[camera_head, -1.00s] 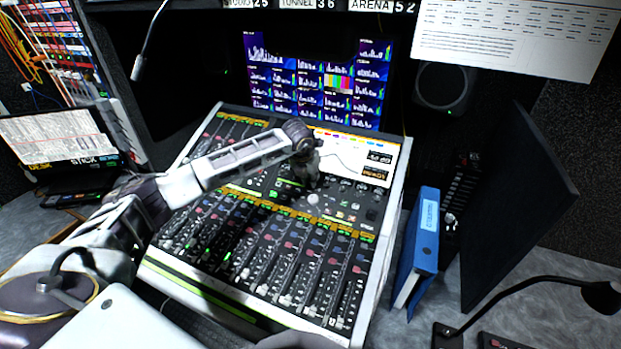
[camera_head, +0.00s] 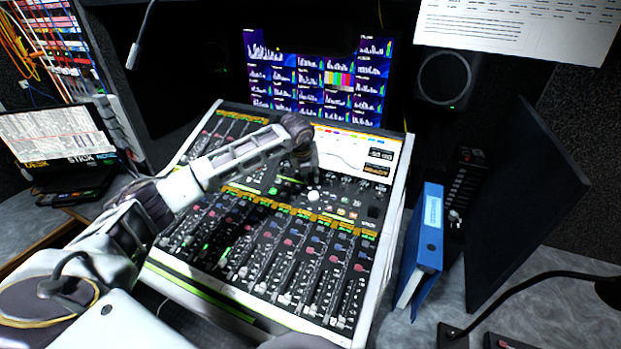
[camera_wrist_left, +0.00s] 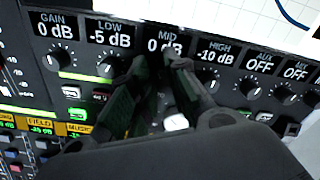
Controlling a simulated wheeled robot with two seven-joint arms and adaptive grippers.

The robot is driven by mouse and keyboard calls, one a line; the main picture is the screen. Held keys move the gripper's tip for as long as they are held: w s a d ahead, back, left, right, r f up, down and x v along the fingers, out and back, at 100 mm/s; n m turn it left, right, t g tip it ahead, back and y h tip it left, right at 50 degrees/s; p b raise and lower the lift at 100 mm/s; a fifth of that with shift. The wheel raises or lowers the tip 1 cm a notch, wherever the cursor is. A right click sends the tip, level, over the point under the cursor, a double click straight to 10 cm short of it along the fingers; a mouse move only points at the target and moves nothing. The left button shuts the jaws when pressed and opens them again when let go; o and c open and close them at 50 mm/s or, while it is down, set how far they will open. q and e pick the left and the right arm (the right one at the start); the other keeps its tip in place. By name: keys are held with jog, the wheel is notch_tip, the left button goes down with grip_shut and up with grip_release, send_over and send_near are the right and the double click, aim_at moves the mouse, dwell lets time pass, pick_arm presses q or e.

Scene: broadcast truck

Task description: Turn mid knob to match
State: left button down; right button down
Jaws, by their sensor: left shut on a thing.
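The mixing console (camera_head: 398,200) stands in front of me. Its channel strip of knobs shows in the left wrist view, with the MID display (camera_wrist_left: 165,45) reading 0 dB. My left gripper (camera_head: 308,184) reaches over the console from the left, pointing down at the knob row. In the left wrist view its fingers (camera_wrist_left: 168,66) are closed together just under the MID display. They hide the mid knob between them. The low knob (camera_wrist_left: 110,66), under -5 dB, and the high knob (camera_wrist_left: 208,80), under -10 dB, sit on either side. The console screen (camera_head: 350,150) shows a curve. My right gripper is not in view.
Faders fill the console's front. A blue binder (camera_head: 428,235) and dark panel (camera_head: 520,190) stand right of the console. A laptop (camera_head: 60,140) is at the left.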

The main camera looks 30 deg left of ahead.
pick_arm(q)
jog(key=n+b, duration=0.1)
jog(key=n, duration=0.2)
jog(key=shift+n+b, duration=0.75)
jog(key=shift+n, duration=1.05)
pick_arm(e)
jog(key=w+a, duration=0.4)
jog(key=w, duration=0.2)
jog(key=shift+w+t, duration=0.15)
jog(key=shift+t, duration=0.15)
pick_arm(q)
jog(key=shift+a, duration=0.1)
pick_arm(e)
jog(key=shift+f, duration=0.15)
pick_arm(q)
jog(key=c, duration=1.4)
grip_release()
jog(key=shift+o, duration=0.2)
jog(key=v, duration=1.2)
jog(key=shift+s, duration=0.1)
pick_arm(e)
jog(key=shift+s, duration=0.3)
